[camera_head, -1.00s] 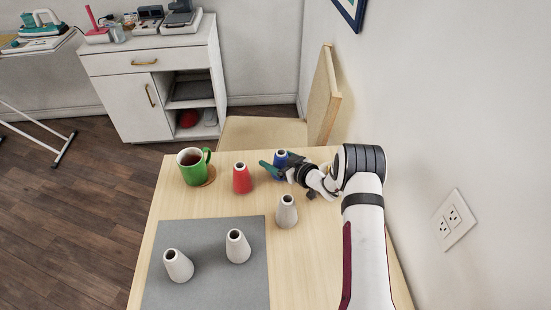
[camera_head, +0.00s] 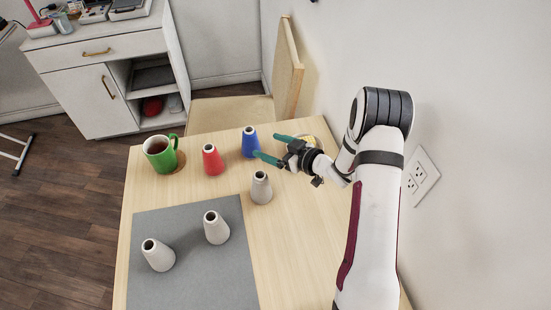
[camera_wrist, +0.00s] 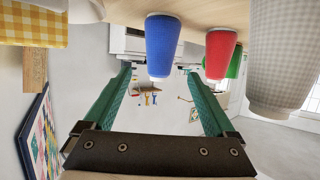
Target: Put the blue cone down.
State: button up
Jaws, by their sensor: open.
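The blue cone (camera_head: 250,144) stands upright on the wooden table (camera_head: 290,232), near its far edge. My gripper (camera_head: 266,146) is just right of it, with its two teal fingers open and pointing at the cone. Nothing is held. In the wrist view, the picture is turned over, so the table is at the top and the blue cone (camera_wrist: 161,46) hangs down into the gap ahead of my open fingers (camera_wrist: 162,90). The cone looks clear of both fingers there.
The red cone (camera_head: 212,160) stands left of the blue one, and a green mug (camera_head: 160,154) farther left. A grey-beige cone (camera_head: 261,188) stands close in front. Two pale cones (camera_head: 215,228) stand on the grey mat (camera_head: 190,275). A yellow checked thing (camera_wrist: 38,24) is beside my gripper.

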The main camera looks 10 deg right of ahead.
jog(key=w+d+r+m+h, duration=0.1)
jog(key=d+r+m+h, duration=0.1)
jog(key=d+r+h, duration=0.25)
jog(key=s+d+r+m+g+h, duration=0.3)
jog(key=s+r+m+h, duration=0.3)
jog(key=s, duration=0.3)
jog(key=s+a+r+m+g+y, duration=0.1)
jog(key=s+a+g, duration=0.2)
jog(key=s, duration=0.7)
jog(key=s+a+r+m+g+y, duration=0.1)
jog(key=s+a, duration=0.4)
jog(key=s, duration=0.5)
jog(key=s+a+r+m+g+y, duration=0.2)
jog(key=s+a+g, duration=0.2)
jog(key=s, duration=0.6)
jog(key=shift+s+a+r+m+g, duration=0.15)
jog(key=shift+a+r+m+g, duration=0.15)
jog(key=shift+r+m, duration=0.1)
